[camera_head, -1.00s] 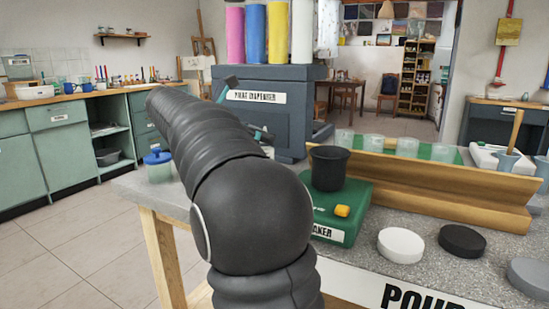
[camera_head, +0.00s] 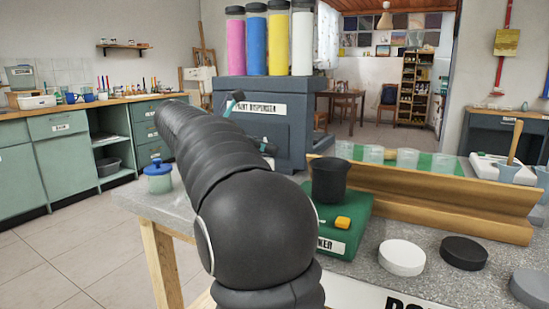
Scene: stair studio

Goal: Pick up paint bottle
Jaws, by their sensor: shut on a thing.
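Only small dark and teal parts of my gripper (camera_head: 250,122) show past my forearm, in front of the paint dispenser. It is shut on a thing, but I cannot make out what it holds. Pink (camera_head: 236,42), blue (camera_head: 256,40), yellow (camera_head: 278,40) and white (camera_head: 302,44) bottle-like cylinders with dark tops stand upright on the grey-blue paint dispenser (camera_head: 290,95). A jar with a blue lid (camera_head: 158,178) stands at the left end of the worktable. I cannot tell which of these is the paint bottle. My arm hides part of the table and the dispenser's front.
A black cup (camera_head: 329,176) stands on a green base (camera_head: 345,235) with a yellow knob. Right of it are a wooden trough (camera_head: 440,200), a white disc (camera_head: 402,256) and a black disc (camera_head: 464,252). Several clear cups stand behind the trough. Floor (camera_head: 75,270) is open at left.

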